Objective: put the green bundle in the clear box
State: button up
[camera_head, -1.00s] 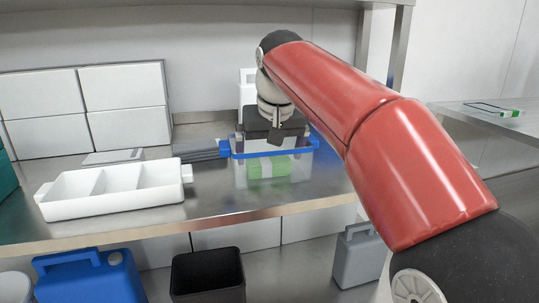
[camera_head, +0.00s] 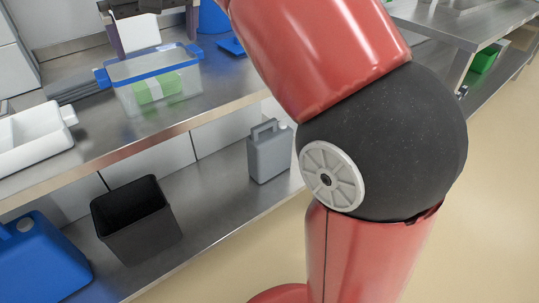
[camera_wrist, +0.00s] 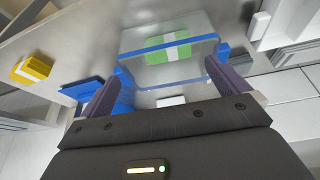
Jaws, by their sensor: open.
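The clear box (camera_head: 188,104) with a blue rim stands on the steel bench in the upper left of the head view. It also shows in the wrist view (camera_wrist: 204,49). The green bundle (camera_head: 170,84), with a pale band, lies inside the box and shows through its clear wall. It also shows in the wrist view (camera_wrist: 155,47). My gripper (camera_wrist: 163,92) is open, its two dark fingers spread wide with nothing held between them. In the head view it is partly cut off at the top edge, above and behind the box.
A white divided tray (camera_head: 38,135) lies left of the box. A grey jug (camera_head: 268,153), a black bin (camera_head: 135,220) and a blue container (camera_head: 40,262) stand on the lower shelf. A yellow object (camera_wrist: 32,68) shows in the wrist view.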

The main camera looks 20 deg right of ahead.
jog(key=s+d+f, duration=0.4)
jog(key=s+f, duration=0.2)
jog(key=f, duration=0.2)
jog(key=s+d+f+m, duration=0.1)
jog(key=s+d+f, duration=0.3)
jog(key=s+f, duration=0.3)
jog(key=s+d+f+m+t, duration=0.1)
jog(key=s+d+f, duration=0.4)
jog(key=s+f, duration=0.2)
notch_tip(320, 180, down, 2)
jog(key=shift+s+f+h, duration=0.15)
jog(key=shift+f+h, duration=0.1)
jog(key=shift+h, duration=0.15)
jog(key=shift+d, duration=0.1)
notch_tip(320, 180, up, 6)
jog(key=p, duration=0.5)
jog(key=shift+f+p, duration=0.15)
jog(key=shift+p, duration=0.2)
